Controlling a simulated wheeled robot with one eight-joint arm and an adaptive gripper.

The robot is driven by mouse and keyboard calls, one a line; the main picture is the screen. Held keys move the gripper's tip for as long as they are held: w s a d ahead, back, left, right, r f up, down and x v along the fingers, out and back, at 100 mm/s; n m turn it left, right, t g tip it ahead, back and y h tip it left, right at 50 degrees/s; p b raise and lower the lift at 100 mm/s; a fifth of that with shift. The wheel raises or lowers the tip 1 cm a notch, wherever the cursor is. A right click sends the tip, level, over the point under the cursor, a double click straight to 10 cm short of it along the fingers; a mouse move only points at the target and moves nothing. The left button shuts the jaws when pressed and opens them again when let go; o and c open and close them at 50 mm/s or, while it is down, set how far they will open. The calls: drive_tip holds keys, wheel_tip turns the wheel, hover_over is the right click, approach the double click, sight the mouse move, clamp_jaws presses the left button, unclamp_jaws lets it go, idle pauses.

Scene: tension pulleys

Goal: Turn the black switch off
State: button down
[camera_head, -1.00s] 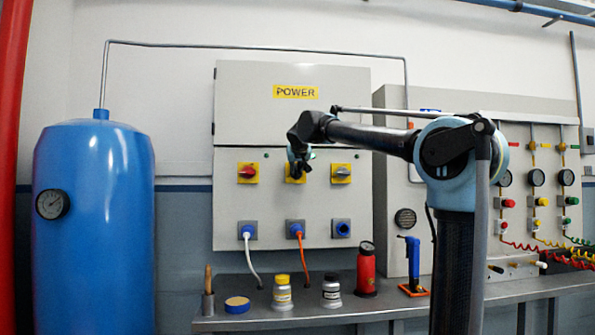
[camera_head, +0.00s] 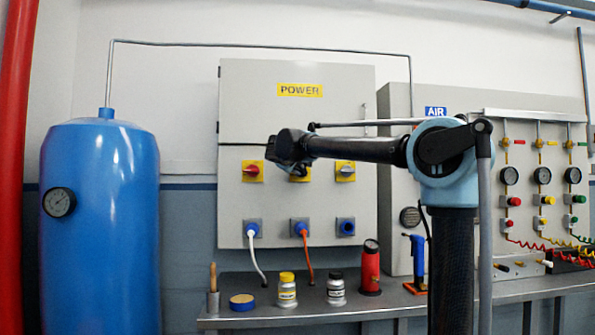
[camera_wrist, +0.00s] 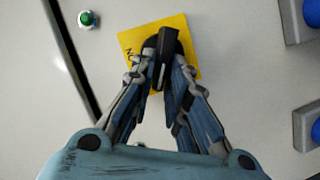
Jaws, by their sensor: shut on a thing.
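The black switch (camera_wrist: 167,43) sits on a yellow plate (camera_wrist: 188,32) on the grey power cabinet (camera_head: 297,110). My gripper (camera_wrist: 165,72) has its two fingers on either side of the switch knob in the wrist view, shut on it. In the head view, my gripper (camera_head: 288,152) is at the middle switch of the row. It hides the knob, and only the lower part of the yellow plate (camera_head: 300,179) shows. Part of a label shows on the plate in the wrist view.
A red switch (camera_head: 252,170) is left of my gripper and a grey switch (camera_head: 346,171) is right. Below are blue sockets, two with cables plugged in. Bottles and a red cylinder (camera_head: 370,268) stand on the bench. A blue tank (camera_head: 100,220) stands at left.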

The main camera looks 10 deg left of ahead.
drive_tip(key=n, duration=0.1)
drive_tip(key=f+n+t, duration=0.1)
drive_tip(key=n, duration=0.1)
drive_tip(key=n+h, duration=0.1)
drive_tip(key=shift+a+f+n+t, duration=0.2)
drive_tip(key=shift+f+n+t, duration=0.1)
drive_tip(key=shift+n+t, duration=0.1)
drive_tip(key=shift+s, duration=0.1)
idle(0.4)
drive_tip(key=c, duration=1.6)
unclamp_jaws()
drive_tip(key=shift+f, duration=0.1)
drive_tip(key=shift+o, duration=0.2)
drive_tip(key=s+a, duration=0.1)
drive_tip(key=s, duration=1)
drive_tip(key=shift+s+a, duration=0.3)
drive_tip(key=shift+a, duration=0.1)
